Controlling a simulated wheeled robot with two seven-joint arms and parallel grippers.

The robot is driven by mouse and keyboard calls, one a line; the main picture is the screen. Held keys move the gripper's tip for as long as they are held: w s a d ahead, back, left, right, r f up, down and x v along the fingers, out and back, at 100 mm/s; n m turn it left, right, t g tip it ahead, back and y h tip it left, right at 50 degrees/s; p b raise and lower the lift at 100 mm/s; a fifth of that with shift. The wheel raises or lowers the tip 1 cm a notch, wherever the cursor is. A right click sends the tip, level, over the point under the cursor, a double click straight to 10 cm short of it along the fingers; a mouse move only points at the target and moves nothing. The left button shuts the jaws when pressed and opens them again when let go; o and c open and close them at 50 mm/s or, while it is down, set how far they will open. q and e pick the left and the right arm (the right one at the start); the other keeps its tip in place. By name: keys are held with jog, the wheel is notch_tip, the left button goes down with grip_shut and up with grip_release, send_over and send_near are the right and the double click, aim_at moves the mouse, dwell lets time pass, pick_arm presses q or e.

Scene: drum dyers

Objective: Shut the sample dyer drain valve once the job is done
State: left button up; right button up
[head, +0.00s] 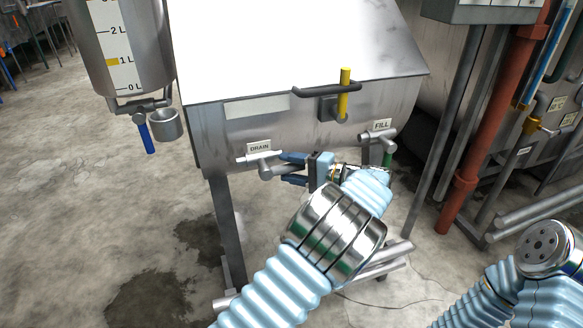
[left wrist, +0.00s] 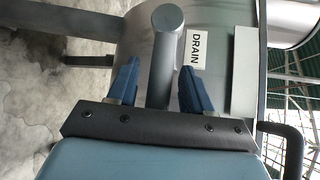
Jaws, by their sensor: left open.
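The sample dyer (head: 300,125) is a steel box with a sloping lid. Its drain valve (head: 266,165) sits low on the front, under a DRAIN label (head: 259,147). It shows as a grey fitting with a sideways pipe. My left gripper (head: 283,169) is open at its right side, blue fingers pointing at it. In the left wrist view, a grey cylindrical part of the valve (left wrist: 164,62) stands between the open fingers, with gaps on both sides. I cannot clearly make out the valve's lever or its position. My right gripper is not in view.
The fill valve (head: 376,138) with a green handle is just right of my left gripper. A black bar handle (head: 326,90) and yellow lever (head: 344,92) are above. A measuring cylinder (head: 121,45) stands left, a red pipe (head: 490,130) right.

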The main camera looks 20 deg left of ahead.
pick_arm(q)
grip_shut()
